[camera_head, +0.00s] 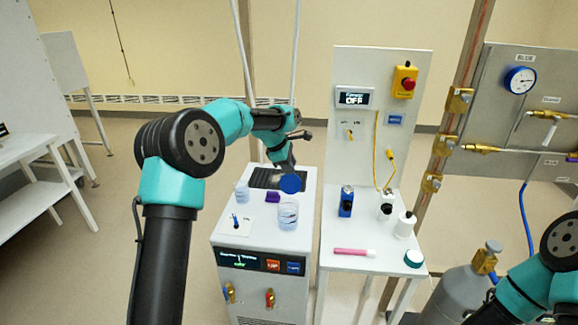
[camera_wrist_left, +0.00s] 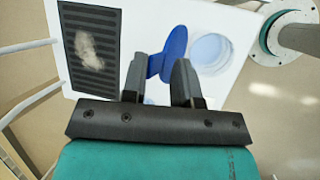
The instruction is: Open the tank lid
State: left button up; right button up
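The tank lid (camera_head: 290,184) is a blue disc tilted up behind a clear round tank (camera_head: 288,216) on the white cabinet top. In the left wrist view the lid (camera_wrist_left: 176,48) stands steeply beside the tank's uncovered round opening (camera_wrist_left: 209,53). My left gripper (camera_wrist_left: 158,88) is at the lid, with a blue part of it reaching into the space between the fingers. The fingers are apart, and a gap shows beside the blue part. In the head view the fingertips are small and partly hidden. My right arm shows at lower right, but its gripper is out of view.
A dark grate (camera_head: 265,178) lies behind the tank, with a pale lump on it in the wrist view. To the right, a white stand (camera_head: 372,258) carries bottles and a pink stick.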

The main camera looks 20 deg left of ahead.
pick_arm(q)
jog(key=shift+o, duration=0.2)
jog(key=shift+a+r, duration=0.1)
jog(key=v, duration=1.7)
jog(key=shift+r, duration=0.1)
